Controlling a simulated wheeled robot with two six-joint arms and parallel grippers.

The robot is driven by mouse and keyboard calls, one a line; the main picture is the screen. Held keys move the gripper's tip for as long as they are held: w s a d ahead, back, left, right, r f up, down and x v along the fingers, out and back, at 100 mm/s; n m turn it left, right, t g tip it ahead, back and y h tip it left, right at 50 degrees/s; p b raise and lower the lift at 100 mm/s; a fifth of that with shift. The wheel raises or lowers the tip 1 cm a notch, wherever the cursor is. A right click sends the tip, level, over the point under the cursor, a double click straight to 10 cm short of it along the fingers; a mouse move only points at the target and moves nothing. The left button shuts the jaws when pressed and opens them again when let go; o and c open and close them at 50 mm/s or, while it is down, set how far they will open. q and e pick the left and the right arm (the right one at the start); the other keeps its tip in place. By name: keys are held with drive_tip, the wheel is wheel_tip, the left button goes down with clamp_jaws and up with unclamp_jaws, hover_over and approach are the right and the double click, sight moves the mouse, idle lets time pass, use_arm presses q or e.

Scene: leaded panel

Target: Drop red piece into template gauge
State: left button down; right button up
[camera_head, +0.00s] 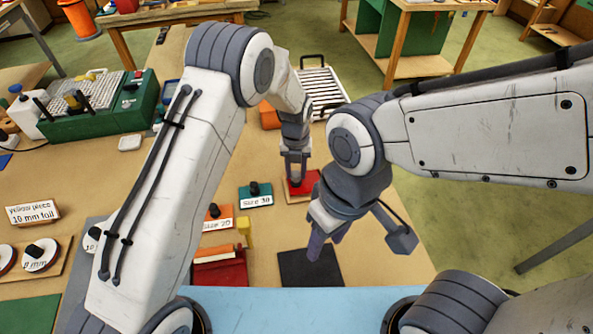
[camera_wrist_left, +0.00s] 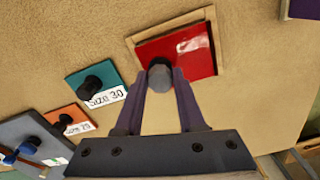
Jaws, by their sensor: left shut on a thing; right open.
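The red piece (camera_wrist_left: 202,52) is a flat glossy square with a dark round knob (camera_wrist_left: 159,76). My left gripper (camera_wrist_left: 160,78) is shut on the knob. In the head view the red piece (camera_head: 308,181) and the gauge (camera_head: 287,193) lie under my left gripper (camera_head: 296,178). My right gripper (camera_head: 326,242) is open and empty, nearer and to the right.
A teal size 30 piece (camera_head: 256,196) and an orange size 20 piece (camera_head: 217,218) lie left of the gauge. A black square mat (camera_head: 309,270) is below my right gripper. A red block (camera_head: 220,270), a yellow piece (camera_head: 244,231) and a slatted rack (camera_head: 321,86) are also around.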

use_arm(q)
drive_tip(key=shift+f+b, duration=0.65)
drive_tip(key=shift+f, duration=0.25)
idle(0.5)
drive_tip(key=shift+c, duration=2.2)
unclamp_jaws()
drive_tip(key=shift+r, duration=0.1)
drive_tip(key=shift+r, duration=0.4)
wheel_tip(320, 180, up, 9)
drive_tip(key=b, duration=0.3)
drive_tip(key=shift+f, duration=0.2)
drive_tip(key=shift+r, duration=0.45)
